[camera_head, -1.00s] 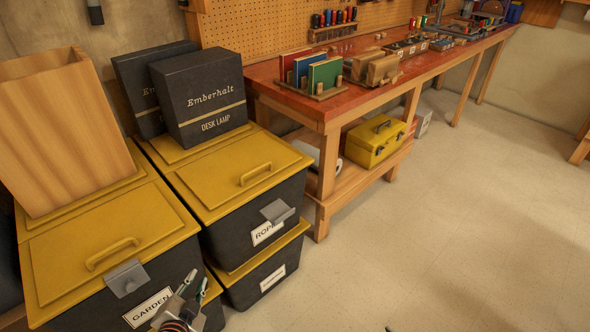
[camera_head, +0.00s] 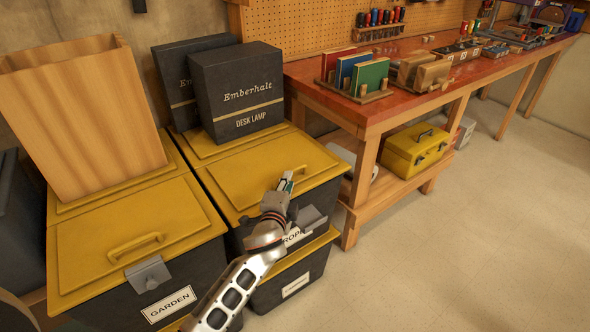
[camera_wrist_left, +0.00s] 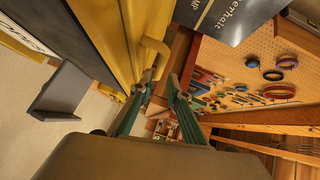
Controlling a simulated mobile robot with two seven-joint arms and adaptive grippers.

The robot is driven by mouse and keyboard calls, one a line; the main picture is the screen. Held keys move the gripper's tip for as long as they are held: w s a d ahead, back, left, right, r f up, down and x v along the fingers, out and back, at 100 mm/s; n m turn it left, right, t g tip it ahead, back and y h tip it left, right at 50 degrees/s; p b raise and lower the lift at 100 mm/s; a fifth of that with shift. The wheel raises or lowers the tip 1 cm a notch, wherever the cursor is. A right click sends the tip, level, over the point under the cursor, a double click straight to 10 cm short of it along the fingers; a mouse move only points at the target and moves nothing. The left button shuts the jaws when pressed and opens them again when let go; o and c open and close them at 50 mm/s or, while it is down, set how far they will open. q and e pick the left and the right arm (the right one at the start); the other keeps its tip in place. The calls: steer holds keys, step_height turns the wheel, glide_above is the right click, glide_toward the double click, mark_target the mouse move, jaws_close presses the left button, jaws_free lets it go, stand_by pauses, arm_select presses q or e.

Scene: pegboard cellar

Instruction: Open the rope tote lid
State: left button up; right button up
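The rope tote (camera_head: 325,197) is dark grey with a yellow lid (camera_head: 240,172), which lies shut. Its label is partly behind my left arm. A grey latch (camera_head: 312,220) sticks out from its front and also shows in the wrist view (camera_wrist_left: 75,92). My left gripper (camera_head: 287,182) is over the lid's front part, at the lid handle, which it mostly hides in the head view. In the wrist view, the yellow handle (camera_wrist_left: 156,50) is just ahead of the fingertips (camera_wrist_left: 162,82), which are apart with nothing between them. My right gripper is out of view.
Two dark lamp boxes (camera_head: 238,92) stand at the rear of the tote top. The garden tote (camera_head: 130,235) is on the left, with a wooden bin (camera_head: 85,120) on it. Another tote (camera_head: 295,280) is beneath. A red-topped workbench (camera_head: 340,107) is right; floor beyond is clear.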

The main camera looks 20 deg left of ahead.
arm_select(q)
steer(key=w, duration=0.3)
steer(key=w+f+b, duration=0.1)
steer(key=w, duration=0.1)
steer(key=shift+a, duration=0.25)
steer(key=shift+w, duration=0.3)
steer(key=shift+w+a, duration=0.1)
steer(key=shift+w, duration=0.3)
jaws_close()
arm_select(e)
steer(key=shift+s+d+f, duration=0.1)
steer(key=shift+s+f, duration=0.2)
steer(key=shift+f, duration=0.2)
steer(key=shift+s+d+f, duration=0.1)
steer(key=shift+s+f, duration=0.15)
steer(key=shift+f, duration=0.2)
